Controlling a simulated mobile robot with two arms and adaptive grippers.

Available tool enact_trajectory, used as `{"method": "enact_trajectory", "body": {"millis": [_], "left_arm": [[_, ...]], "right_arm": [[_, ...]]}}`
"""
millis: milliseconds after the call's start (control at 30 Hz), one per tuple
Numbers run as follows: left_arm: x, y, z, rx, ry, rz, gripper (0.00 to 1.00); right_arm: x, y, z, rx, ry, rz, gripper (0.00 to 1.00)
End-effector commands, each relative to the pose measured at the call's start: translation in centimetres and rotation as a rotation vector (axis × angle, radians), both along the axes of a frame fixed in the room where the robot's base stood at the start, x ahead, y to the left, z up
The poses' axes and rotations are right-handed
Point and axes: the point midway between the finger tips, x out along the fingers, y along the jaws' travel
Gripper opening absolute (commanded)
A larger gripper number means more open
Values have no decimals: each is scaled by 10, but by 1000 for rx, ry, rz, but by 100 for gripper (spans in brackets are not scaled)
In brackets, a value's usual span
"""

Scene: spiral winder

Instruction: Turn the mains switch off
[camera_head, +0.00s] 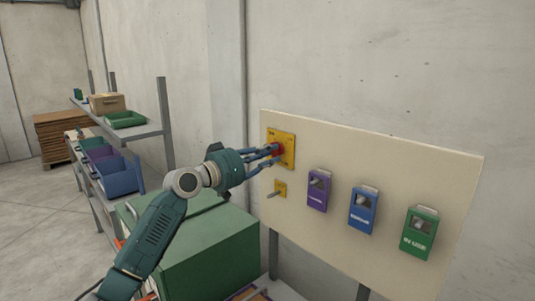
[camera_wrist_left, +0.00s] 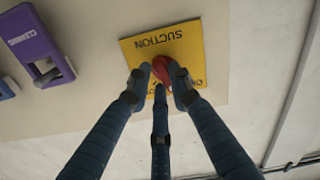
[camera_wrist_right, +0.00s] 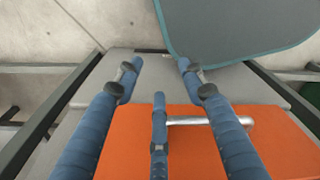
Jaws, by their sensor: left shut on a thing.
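A red switch knob (camera_head: 279,149) sits on a yellow plate (camera_head: 288,141) at the upper left of the cream panel. In the left wrist view the plate (camera_wrist_left: 150,44) reads "SUCTION" upside down, and a second word is mostly hidden. My left gripper (camera_head: 273,152) is shut on the red knob (camera_wrist_left: 178,74), with its blue fingers (camera_wrist_left: 161,84) around it. The fingers hide part of the knob, so its exact setting cannot be read. My right gripper (camera_wrist_right: 159,75) is open and empty, over an orange surface with a metal handle.
A small yellow plate with a lever (camera_head: 273,194) sits below the knob. Purple (camera_head: 317,191), blue (camera_head: 362,210) and green (camera_head: 419,232) holders hang to the right on the panel (camera_head: 390,155). A green cabinet (camera_head: 205,250) stands below left; shelves with bins (camera_head: 125,119) stand behind.

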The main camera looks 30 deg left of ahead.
Motion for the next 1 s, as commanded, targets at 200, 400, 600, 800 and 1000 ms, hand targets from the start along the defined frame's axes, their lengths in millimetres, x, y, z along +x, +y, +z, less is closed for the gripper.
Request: {"method": "enact_trajectory", "body": {"millis": [200,400,600,800,1000], "left_arm": [[0,0,7,-185,56,1,0],[0,0,9,-321,102,1,0],[0,0,9,-416,134,1,0],[0,0,9,-463,150,1,0],[0,0,9,-480,154,1,0]], "right_arm": [[0,0,12,0,0,0,40],[0,0,19,0,0,0,40],[0,-1,24,-1,0,0,40],[0,-3,26,-3,-1,0,40],[0,-5,27,-5,-1,0,40]]}}
